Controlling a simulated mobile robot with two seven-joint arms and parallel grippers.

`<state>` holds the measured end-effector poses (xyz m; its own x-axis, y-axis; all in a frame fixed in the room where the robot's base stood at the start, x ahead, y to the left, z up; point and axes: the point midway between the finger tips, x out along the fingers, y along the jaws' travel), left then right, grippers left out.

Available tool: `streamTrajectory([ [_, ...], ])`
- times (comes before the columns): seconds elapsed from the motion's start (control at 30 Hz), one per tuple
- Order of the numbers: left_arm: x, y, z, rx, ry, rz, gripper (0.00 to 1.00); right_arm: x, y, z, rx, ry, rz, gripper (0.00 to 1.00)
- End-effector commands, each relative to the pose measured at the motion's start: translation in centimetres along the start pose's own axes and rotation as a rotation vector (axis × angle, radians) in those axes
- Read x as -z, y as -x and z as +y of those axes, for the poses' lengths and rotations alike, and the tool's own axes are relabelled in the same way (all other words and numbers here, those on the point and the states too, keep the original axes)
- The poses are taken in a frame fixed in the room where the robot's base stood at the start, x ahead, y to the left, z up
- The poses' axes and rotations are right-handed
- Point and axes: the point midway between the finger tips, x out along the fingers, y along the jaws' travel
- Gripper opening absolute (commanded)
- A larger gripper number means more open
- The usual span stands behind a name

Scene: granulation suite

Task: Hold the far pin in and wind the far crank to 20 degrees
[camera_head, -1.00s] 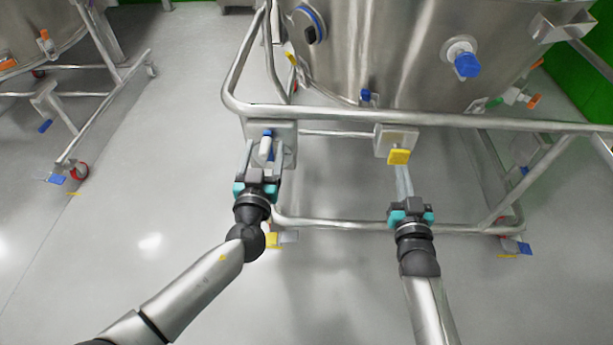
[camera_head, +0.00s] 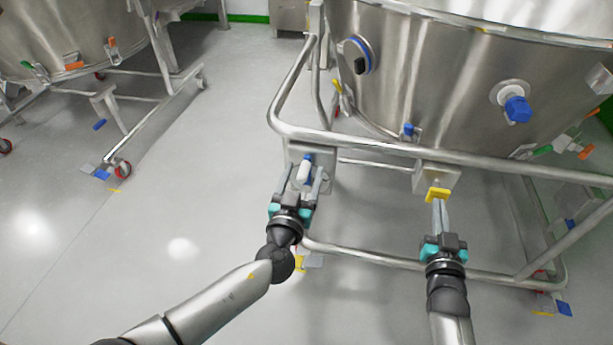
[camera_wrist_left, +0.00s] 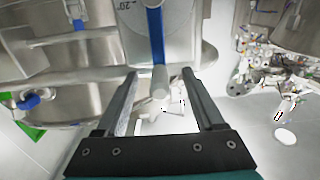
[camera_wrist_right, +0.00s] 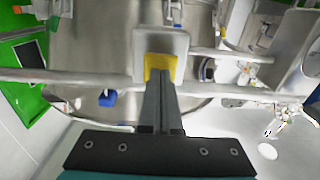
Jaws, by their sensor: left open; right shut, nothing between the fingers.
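The crank (camera_head: 306,168) sits on a grey bracket plate (camera_head: 325,180) on the tank frame. In the left wrist view it has a blue arm (camera_wrist_left: 155,38) and a pale round grip (camera_wrist_left: 160,80); the plate behind carries a "-20" mark. My left gripper (camera_head: 307,176) is open, with its fingertips on either side of the pale grip. The yellow pin (camera_head: 438,194) is on a second bracket (camera_head: 430,177) to the right. My right gripper (camera_head: 438,204) is shut and empty, its fingertips at the yellow pin's face; they appear to touch it (camera_wrist_right: 160,62).
A tubular rail (camera_head: 390,149) of the frame runs just above both brackets, and a lower bar (camera_head: 380,257) runs behind the arms. The steel tank (camera_head: 440,80) stands behind. Another tank (camera_head: 60,35) on a wheeled frame is at the left, with clear floor (camera_head: 190,180) between.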

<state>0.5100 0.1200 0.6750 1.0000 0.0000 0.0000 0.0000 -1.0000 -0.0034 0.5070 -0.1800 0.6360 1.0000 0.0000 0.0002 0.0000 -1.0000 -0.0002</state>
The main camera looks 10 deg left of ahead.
Motion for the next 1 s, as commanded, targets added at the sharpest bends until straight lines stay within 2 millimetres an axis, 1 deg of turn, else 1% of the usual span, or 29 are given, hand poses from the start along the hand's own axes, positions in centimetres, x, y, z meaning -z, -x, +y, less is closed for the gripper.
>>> streamTrajectory([
  [0.67,0.0,0.0,0.0,0.000,0.000,0.000,0.70,0.1,-2.8,0.0,0.000,0.001,0.001,0.00],
  [1.0,0.0,0.0,0.0,0.000,0.000,0.000,0.32,0.1,-2.7,0.0,0.000,0.001,0.001,0.00],
])
